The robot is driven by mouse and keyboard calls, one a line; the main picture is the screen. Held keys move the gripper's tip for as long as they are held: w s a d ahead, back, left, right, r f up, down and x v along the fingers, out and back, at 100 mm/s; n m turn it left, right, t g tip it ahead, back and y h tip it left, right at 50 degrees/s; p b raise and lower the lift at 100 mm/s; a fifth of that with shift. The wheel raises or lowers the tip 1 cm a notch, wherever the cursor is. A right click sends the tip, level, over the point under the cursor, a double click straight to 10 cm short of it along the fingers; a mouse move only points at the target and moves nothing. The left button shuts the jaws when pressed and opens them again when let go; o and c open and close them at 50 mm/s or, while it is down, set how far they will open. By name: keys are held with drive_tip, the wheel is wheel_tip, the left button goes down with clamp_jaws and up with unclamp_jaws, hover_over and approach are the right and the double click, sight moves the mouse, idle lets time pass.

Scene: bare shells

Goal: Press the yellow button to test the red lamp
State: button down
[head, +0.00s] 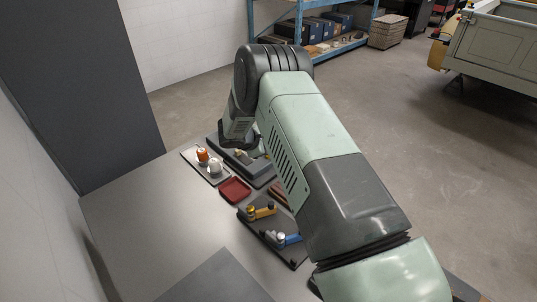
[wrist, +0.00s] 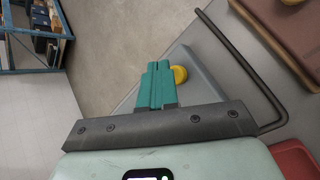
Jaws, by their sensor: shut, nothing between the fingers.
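A round yellow button (wrist: 179,74) shows in the wrist view on a grey sloped panel (wrist: 205,85). My gripper (wrist: 157,68) has teal fingers pressed together with nothing between them. Its fingertips are just left of the yellow button in the picture and cover part of its edge; I cannot tell whether they touch it. In the head view my arm hides the gripper's tips and the yellow button. An orange-red domed piece (head: 202,154) stands on a light plate at the table's far left; I cannot tell whether it is the red lamp.
A white piece (head: 214,166) stands beside the orange-red one. A dark red tray (head: 235,189) and a dark board (head: 272,228) with yellow and blue handles lie nearer. A dark bent bar (wrist: 245,68) rises right of the panel. The table's left front (head: 160,235) is clear.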

drive_tip(key=shift+r, duration=0.15)
drive_tip(key=shift+r, duration=2.5)
drive_tip(key=shift+r, duration=0.2)
drive_tip(key=s+d+r+m+g, duration=0.1)
drive_tip(key=s+d+r+m, duration=0.35)
drive_tip(key=r, duration=0.65)
drive_tip(key=s+d+r+m+g, duration=0.1)
drive_tip(key=s+d+r+m, duration=0.3)
drive_tip(key=r, duration=0.7)
drive_tip(key=s+d+r+m+y, duration=0.1)
drive_tip(key=s+d+r+m, duration=0.15)
drive_tip(key=s+r, duration=0.35)
drive_tip(key=s+d+r+m+y, duration=0.1)
drive_tip(key=s+d+r, duration=0.25)
drive_tip(key=s, duration=0.55)
drive_tip(key=s+a+r+m+y, duration=0.1)
drive_tip(key=s+m+y, duration=0.2)
drive_tip(key=s, duration=1.7)
drive_tip(key=m, duration=0.3)
drive_tip(key=shift+s+a+r+m+y, duration=0.2)
drive_tip(key=shift+a+m+y, duration=0.2)
